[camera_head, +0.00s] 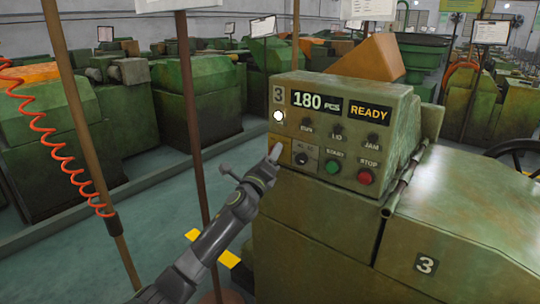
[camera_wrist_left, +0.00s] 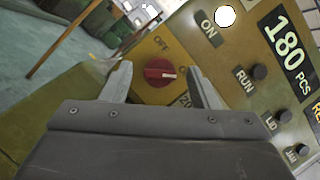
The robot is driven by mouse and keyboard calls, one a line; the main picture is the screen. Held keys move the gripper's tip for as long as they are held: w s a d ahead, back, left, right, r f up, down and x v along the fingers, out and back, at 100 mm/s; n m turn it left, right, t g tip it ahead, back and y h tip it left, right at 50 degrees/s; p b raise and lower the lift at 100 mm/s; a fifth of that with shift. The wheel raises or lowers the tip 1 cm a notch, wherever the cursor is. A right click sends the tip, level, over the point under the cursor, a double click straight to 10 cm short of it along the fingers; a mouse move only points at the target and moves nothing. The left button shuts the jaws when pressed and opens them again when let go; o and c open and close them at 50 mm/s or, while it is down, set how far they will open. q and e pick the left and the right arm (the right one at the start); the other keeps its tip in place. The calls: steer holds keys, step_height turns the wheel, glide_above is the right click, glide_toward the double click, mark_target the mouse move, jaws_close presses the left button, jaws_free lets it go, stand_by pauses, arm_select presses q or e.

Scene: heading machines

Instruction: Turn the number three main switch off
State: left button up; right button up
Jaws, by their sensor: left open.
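The main switch (camera_wrist_left: 160,72) is a round red knob on a yellow plate (camera_wrist_left: 150,45). Its pale mark lies roughly level in the left wrist view, and "OFF" is printed above it. A second label to its right is partly hidden by a finger. My left gripper (camera_wrist_left: 162,85) is open, with its fingers on either side of the knob; I cannot tell if they touch it. In the head view my left gripper (camera_head: 273,155) is at the lower left of machine three's panel (camera_head: 325,108) and hides the knob. My right gripper is not in view.
A white lamp (camera_head: 278,115) marked "ON" is lit. The display shows "180 PCS" and "READY" (camera_head: 370,112). Black RUN, LID and JAM knobs, a green START button (camera_head: 333,167) and a red STOP button (camera_head: 365,177) are close by. Thin brown posts stand left of my arm.

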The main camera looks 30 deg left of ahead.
arm_select(q)
steer(key=shift+w+r, duration=0.1)
steer(key=shift+w, duration=0.15)
steer(key=c, duration=1)
steer(key=shift+r+n+g+h+p, duration=0.2)
steer(key=shift+n+g+p, duration=0.85)
steer(key=shift+n+p, duration=2.1)
steer(key=shift+f+n+g+h+p, duration=0.2)
steer(key=shift+n+g+p, duration=0.9)
steer(key=shift+n+p, duration=2.05)
steer(key=shift+r+n+g+h+p, duration=0.3)
steer(key=shift+n+g+p, duration=0.75)
steer(key=shift+n+p, duration=2.1)
steer(key=shift+f+m+p, duration=0.1)
steer(key=shift+m+p, duration=0.75)
steer(key=shift+s, duration=0.1)
steer(key=o, duration=1)
